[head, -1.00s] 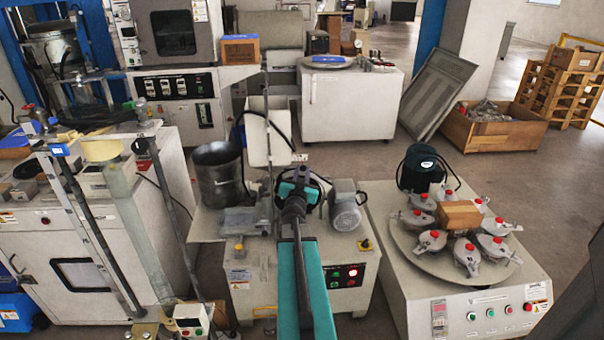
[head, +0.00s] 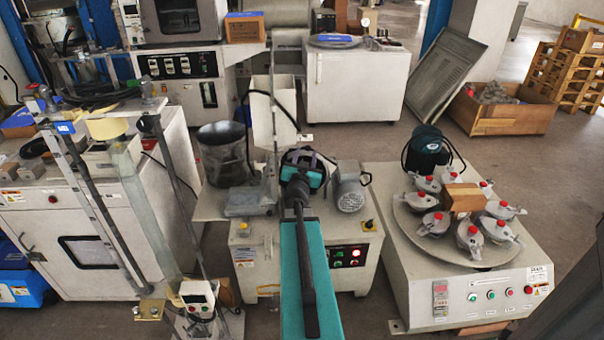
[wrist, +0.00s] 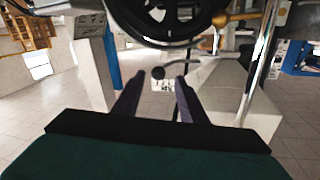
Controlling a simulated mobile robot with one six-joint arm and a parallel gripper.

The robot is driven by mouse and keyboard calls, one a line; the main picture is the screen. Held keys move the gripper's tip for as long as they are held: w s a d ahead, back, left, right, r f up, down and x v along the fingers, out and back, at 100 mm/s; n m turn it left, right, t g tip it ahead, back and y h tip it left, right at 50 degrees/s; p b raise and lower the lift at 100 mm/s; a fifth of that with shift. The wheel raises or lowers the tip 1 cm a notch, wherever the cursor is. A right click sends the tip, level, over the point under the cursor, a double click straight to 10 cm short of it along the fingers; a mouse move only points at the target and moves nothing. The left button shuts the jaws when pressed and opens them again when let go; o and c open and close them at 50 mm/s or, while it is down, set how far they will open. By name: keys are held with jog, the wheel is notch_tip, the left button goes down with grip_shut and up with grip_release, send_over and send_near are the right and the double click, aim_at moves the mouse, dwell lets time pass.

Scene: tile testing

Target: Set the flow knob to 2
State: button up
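My gripper (wrist: 157,86) is open and empty in the wrist view, with its two dark fingers apart. Between and beyond the fingertips are a small dark round knob (wrist: 158,73) and a white marked label (wrist: 164,86). I cannot tell whether this is the flow knob, and its setting is too small to read. In the head view my gripper (head: 302,165) is at the middle machine (head: 225,210). My arm hides part of that machine. No flow knob can be made out there.
A black spoked wheel (wrist: 178,30) and a brass ball handle (wrist: 222,19) are close above the fingers. A grey motor (head: 349,190) stands right of my gripper and a dark bucket (head: 222,155) left. A turntable machine (head: 463,295) with several red-topped jars is further right.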

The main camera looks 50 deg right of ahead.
jog(key=p+v, duration=0.2)
jog(key=v, duration=0.2)
jog(key=shift+r, duration=0.15)
jog(key=shift+a+p, duration=0.1)
jog(key=shift+p, duration=0.35)
jog(key=p+v, duration=0.7)
jog(key=p, duration=0.6)
jog(key=shift+a+p, duration=0.2)
jog(key=shift+p, duration=0.15)
dwell(0.5)
